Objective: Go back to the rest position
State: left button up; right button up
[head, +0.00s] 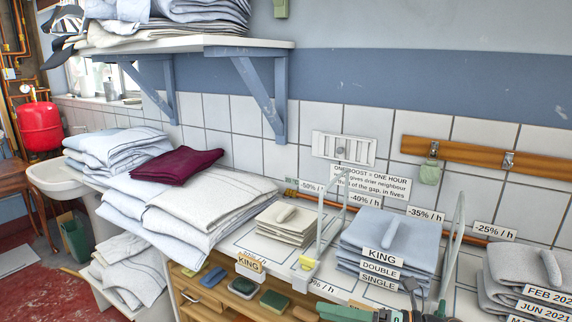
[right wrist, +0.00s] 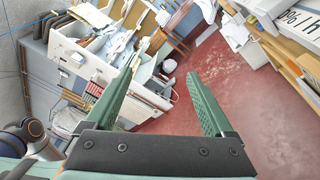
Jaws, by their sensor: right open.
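My right gripper (right wrist: 161,76) shows in the right wrist view with its two green fingers spread wide apart and nothing between them. Red floor and a pale cabinet unit lie beyond the fingers. In the head view only a green and dark part of the right gripper (head: 348,312) shows at the bottom edge, in front of the counter with the folded linen. My left gripper is in neither view.
The counter carries a blue folded stack (head: 388,240), a cream stack (head: 288,224), a grey stack (head: 530,270) and white linen with a maroon cloth (head: 178,165). Clear wire dividers (head: 330,215) stand up between stacks. A shelf (head: 190,45) overhangs. Red floor (head: 50,285) is open at left.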

jog(key=s+d+f+n+t+h+p, duration=0.1)
jog(key=s+d+f+n+h, duration=0.1)
jog(key=s+f+n+h, duration=0.2)
jog(key=s+d+f+n+t+h+p, duration=0.1)
jog(key=s+d+f+n+h, duration=0.2)
jog(key=s+f+n, duration=0.8)
jog(key=s+d+f+n+t+h, duration=0.1)
jog(key=s+f+n+h, duration=0.6)
jog(key=n, duration=1.3)
notch_tip(320, 180, down, 3)
jog(key=shift+s+d+f+p, duration=0.15)
jog(key=shift+s+d+p, duration=0.3)
jog(key=shift+d, duration=0.4)
jog(key=shift+c, duration=0.3)
